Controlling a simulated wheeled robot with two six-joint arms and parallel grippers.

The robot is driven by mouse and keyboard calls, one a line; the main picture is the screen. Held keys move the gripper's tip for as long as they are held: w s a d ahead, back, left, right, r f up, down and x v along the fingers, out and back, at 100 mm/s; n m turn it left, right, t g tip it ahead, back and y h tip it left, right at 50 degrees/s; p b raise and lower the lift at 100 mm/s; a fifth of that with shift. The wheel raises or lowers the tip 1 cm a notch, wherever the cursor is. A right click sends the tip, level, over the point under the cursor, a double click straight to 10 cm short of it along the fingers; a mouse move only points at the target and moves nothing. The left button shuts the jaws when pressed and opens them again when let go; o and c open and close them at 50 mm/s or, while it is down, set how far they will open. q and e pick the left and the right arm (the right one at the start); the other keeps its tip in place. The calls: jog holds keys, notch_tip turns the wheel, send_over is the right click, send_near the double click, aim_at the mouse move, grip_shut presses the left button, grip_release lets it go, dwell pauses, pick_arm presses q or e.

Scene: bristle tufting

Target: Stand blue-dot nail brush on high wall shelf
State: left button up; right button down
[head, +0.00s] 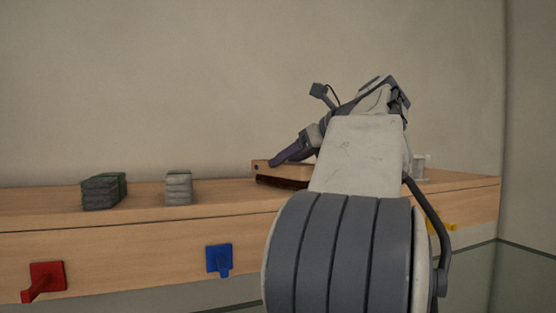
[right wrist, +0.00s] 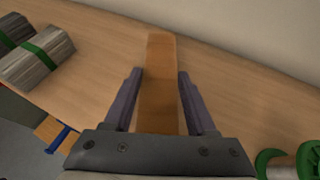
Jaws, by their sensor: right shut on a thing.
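A wooden nail brush (head: 262,168) is in my right gripper (head: 290,154), level, with its dark bristle side down. A small dark mark shows on its left end; its colour is hard to tell. In the right wrist view the brush's wooden back (right wrist: 161,70) lies between the two fingers of my right gripper (right wrist: 158,92), shut on it. The brush is at the top of the long wooden wall shelf (head: 226,193); I cannot tell whether it touches. My arm hides the brush's right part in the head view. My left gripper is not in view.
Dark grey bundle (head: 101,193) and lighter bundle (head: 178,189) with green bands lie to the left on the shelf. A white spool-like thing (head: 420,168) stands at right. Red (head: 46,277) and blue (head: 219,259) hooks stick out of the front. Shelf between bundles and brush is clear.

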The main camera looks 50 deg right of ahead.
jog(key=shift+f, duration=0.15)
jog(key=shift+c, duration=1)
grip_release()
jog(key=shift+r, duration=0.3)
jog(key=v, duration=1.2)
jog(key=shift+b, duration=0.35)
jog(key=shift+s+f, duration=0.15)
